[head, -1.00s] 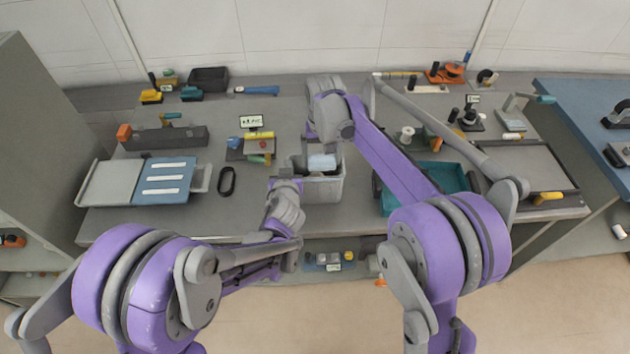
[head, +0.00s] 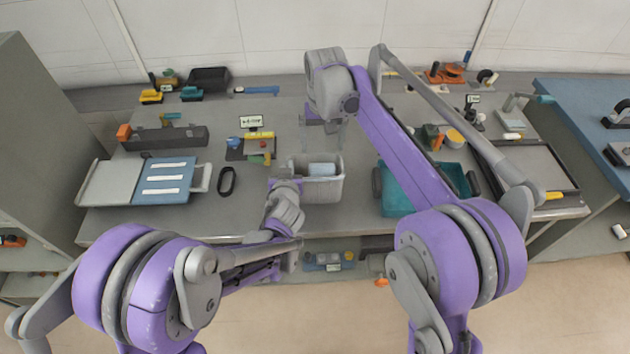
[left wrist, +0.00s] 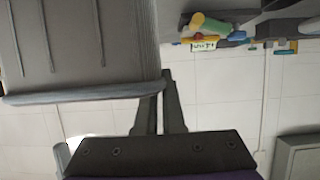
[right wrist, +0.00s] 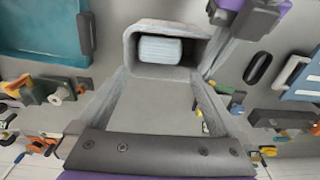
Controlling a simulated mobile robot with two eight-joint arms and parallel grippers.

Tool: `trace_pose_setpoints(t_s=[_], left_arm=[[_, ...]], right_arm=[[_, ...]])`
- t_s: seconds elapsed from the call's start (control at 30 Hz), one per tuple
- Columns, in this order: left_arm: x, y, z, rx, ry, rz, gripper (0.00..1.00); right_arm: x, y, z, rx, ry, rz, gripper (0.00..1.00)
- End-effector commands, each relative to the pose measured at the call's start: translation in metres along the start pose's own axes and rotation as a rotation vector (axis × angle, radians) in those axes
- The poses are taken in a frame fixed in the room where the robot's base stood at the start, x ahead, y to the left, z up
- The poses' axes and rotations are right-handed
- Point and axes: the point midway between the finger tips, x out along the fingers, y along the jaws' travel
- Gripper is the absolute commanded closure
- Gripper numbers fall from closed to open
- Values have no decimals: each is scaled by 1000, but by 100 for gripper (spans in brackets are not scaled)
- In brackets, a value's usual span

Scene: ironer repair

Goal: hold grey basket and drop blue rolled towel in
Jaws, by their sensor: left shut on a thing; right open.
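The grey basket (head: 322,188) stands on the workbench near its front edge. The blue rolled towel (head: 322,169) lies inside it; it also shows in the basket's opening in the right wrist view (right wrist: 160,50). My left gripper (head: 287,181) is shut on the basket's left rim; the left wrist view shows its fingers (left wrist: 160,98) at the edge of the grey wall. My right gripper (right wrist: 152,85) is open and empty, above and behind the basket, with its fingers spread apart. In the head view its fingers are only faintly visible.
A teal crate (head: 400,202) stands right of the basket. A blue board with white strips (head: 165,181) and a black ring (head: 227,181) lie to the left. A small sign stand with coloured parts (head: 252,145) is behind left. The bench just behind the basket is clear.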

Motion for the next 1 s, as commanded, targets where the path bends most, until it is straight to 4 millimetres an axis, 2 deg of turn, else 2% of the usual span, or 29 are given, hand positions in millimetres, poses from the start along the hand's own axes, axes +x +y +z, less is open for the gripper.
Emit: trace_pose_setpoints(t_s=[0.1,0.33,1.0], left_arm=[[0,0,3,-2,-5,-3,100],[0,0,3,-2,-4,-2,100],[0,0,2,-2,-4,-2,100]], right_arm=[[-24,0,1,0,-1,0,0],[-52,0,1,0,0,0,0],[-56,0,1,0,0,0,0]])
